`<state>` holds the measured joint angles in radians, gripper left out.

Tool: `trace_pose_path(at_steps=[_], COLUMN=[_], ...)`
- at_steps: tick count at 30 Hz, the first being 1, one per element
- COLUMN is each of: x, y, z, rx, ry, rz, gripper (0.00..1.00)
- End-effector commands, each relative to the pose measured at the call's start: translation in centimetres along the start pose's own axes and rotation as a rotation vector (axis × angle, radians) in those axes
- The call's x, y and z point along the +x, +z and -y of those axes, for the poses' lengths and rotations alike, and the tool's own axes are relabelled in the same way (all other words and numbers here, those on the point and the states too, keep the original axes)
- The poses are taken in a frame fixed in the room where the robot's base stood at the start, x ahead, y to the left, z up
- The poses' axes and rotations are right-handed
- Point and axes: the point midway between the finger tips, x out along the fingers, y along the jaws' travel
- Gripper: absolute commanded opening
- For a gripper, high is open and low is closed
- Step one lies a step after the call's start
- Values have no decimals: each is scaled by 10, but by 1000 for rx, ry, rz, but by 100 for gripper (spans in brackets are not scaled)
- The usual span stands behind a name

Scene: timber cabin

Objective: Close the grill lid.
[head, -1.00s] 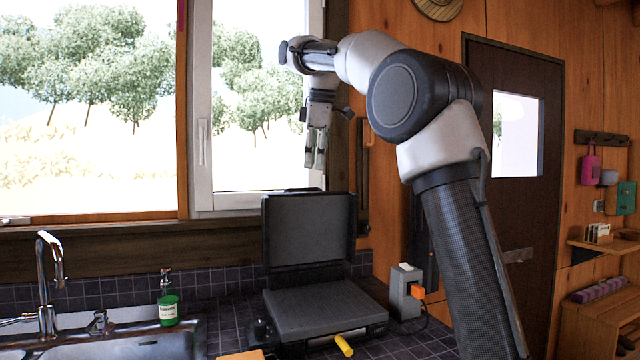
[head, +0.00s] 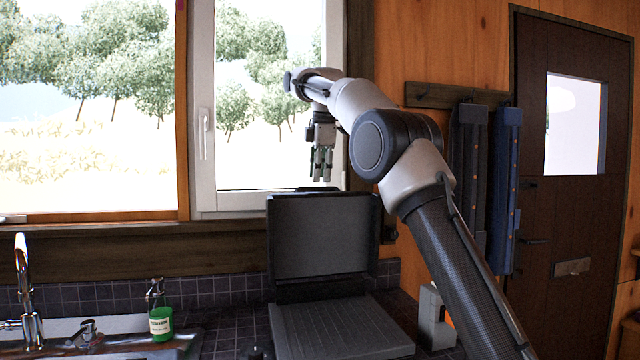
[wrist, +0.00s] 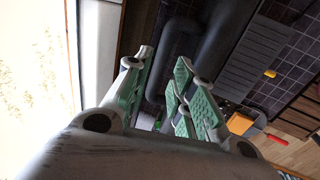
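The grill lid (head: 322,236) is open and stands upright at the back of the grill, near the window. The ribbed grill base (head: 345,328) lies flat and uncovered in front of it on the tiled counter; the cooking plate also shows in the wrist view (wrist: 257,58). My gripper (head: 321,180) points down just above the lid's top edge, with a small gap in the picture. Its green-padded fingers (wrist: 158,95) are apart and hold nothing. Whether they are in front of or behind the lid is hard to tell.
A green bottle (head: 161,318) and a sink tap (head: 27,290) stand to the left. A grey box (head: 434,318) stands right of the grill, close to my arm. The window (head: 265,110) is behind my gripper. An orange block (wrist: 240,123) lies near the plate.

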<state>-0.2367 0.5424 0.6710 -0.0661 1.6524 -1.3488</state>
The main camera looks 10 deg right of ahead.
Motion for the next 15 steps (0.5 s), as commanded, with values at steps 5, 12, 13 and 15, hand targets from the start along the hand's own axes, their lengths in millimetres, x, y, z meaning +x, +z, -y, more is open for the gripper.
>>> trace_pose_path(at_steps=[5, 12, 13, 15], x=[25, 35, 35, 34], y=[0, 0, 0, 0], z=[1, 0, 0, 0], rx=[1, 1, 1, 1], ry=[-2, 1, 1, 1], rz=[1, 0, 0, 0], gripper=[25, 25, 25, 25])
